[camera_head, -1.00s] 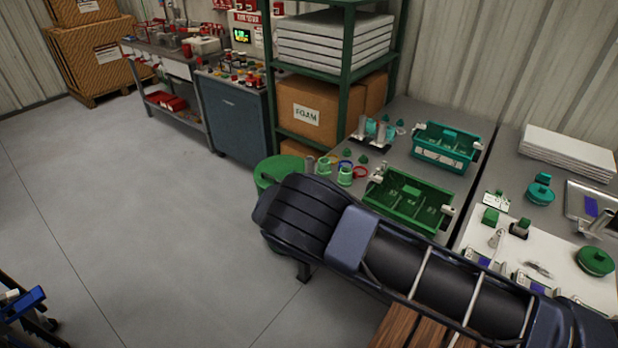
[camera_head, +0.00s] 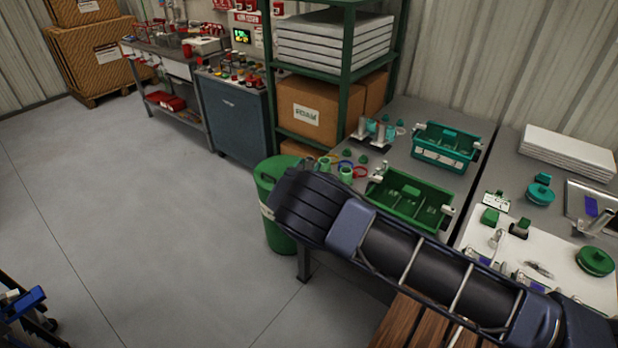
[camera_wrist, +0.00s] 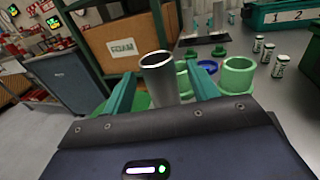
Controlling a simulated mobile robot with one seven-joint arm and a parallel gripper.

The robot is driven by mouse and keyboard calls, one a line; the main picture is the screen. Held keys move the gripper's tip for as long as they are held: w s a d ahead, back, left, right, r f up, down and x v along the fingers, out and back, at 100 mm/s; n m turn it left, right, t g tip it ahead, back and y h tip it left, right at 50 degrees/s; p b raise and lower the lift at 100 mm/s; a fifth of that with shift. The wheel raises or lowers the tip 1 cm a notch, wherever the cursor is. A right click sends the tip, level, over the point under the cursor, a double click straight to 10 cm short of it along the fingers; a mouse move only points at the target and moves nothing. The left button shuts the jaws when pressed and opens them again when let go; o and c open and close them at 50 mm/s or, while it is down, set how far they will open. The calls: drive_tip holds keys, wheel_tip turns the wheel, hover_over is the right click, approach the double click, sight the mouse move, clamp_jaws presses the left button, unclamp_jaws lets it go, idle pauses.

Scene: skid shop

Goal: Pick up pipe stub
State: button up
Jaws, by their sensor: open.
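The pipe stub, a grey metal tube with an open top, (camera_wrist: 159,78) stands upright in the wrist view. It appears between the two teal fingers of my gripper (camera_wrist: 161,72), which are open with gaps on both sides of it. I see no contact. Its lower end is hidden by the gripper body. In the head view my arm covers the gripper, and the stub is hard to make out among the small parts at the table's left end.
Green ring-like fittings (camera_wrist: 237,76) and a blue ring (camera_wrist: 208,66) stand just right of the stub. A green crate (camera_head: 408,201) and teal crate (camera_head: 446,147) sit on the grey table. A green bin (camera_head: 268,180) stands by the table's left end. A shelf with a FOAM box (camera_head: 308,112) is behind.

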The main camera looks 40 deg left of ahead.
drive_tip(key=shift+x, duration=0.8)
clamp_jaws()
drive_tip(key=shift+r, duration=0.15)
wheel_tip(320, 180, up, 20)
